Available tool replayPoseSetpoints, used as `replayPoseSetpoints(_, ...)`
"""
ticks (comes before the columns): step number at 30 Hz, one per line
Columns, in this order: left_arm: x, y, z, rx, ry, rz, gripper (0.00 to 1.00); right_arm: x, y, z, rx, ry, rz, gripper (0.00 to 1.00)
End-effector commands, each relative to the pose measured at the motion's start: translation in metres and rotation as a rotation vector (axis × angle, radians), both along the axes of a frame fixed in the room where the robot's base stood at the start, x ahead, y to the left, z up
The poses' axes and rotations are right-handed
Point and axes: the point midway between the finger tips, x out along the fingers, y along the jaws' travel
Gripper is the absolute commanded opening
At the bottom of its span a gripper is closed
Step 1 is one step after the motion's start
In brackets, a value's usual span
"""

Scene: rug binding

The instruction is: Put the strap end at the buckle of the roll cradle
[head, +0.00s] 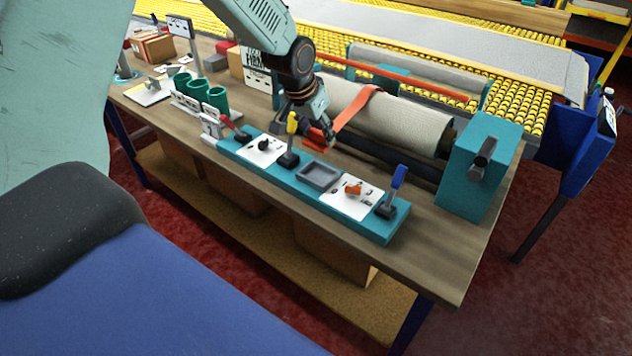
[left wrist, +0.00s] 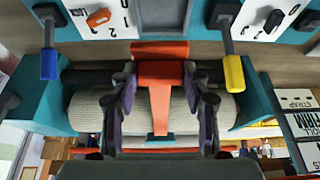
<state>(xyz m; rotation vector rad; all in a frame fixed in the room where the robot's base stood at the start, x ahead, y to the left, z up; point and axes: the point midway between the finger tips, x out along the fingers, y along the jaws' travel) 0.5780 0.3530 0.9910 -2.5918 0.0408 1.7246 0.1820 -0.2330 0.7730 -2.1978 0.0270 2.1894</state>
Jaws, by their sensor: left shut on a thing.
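The orange strap (head: 357,107) lies over the pale rug roll (head: 412,122), which rests in the teal roll cradle (head: 478,190). My left gripper (head: 322,138) is shut on the wide strap end, in front of the roll and above the teal control panel's back edge. In the left wrist view the strap end (left wrist: 161,51) sits between the two fingers (left wrist: 160,85), with the strap running back over the roll (left wrist: 84,112). I cannot make out the buckle for certain. My right gripper is in neither view.
Green cups (head: 216,98) stand to the left. A yellow roller conveyor (head: 517,100) runs behind. The bench's right front corner is bare.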

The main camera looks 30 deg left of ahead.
Motion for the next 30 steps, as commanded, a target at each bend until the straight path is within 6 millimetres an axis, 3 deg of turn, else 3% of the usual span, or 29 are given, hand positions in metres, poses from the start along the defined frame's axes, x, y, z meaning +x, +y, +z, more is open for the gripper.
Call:
replayPoseSetpoints(8,0.009,0.001,-0.004,-0.001,0.001,-0.043,0.13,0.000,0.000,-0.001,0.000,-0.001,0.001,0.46)
replayPoseSetpoints(16,0.009,0.003,-0.050,0.000,0.003,-0.044,0.13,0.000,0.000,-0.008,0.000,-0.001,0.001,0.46)
replayPoseSetpoints(23,0.008,0.002,-0.067,-0.001,0.000,-0.043,0.13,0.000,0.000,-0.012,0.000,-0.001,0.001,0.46)
replayPoseSetpoints(30,0.007,0.002,-0.098,0.000,0.001,-0.041,0.13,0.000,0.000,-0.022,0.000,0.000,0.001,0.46)
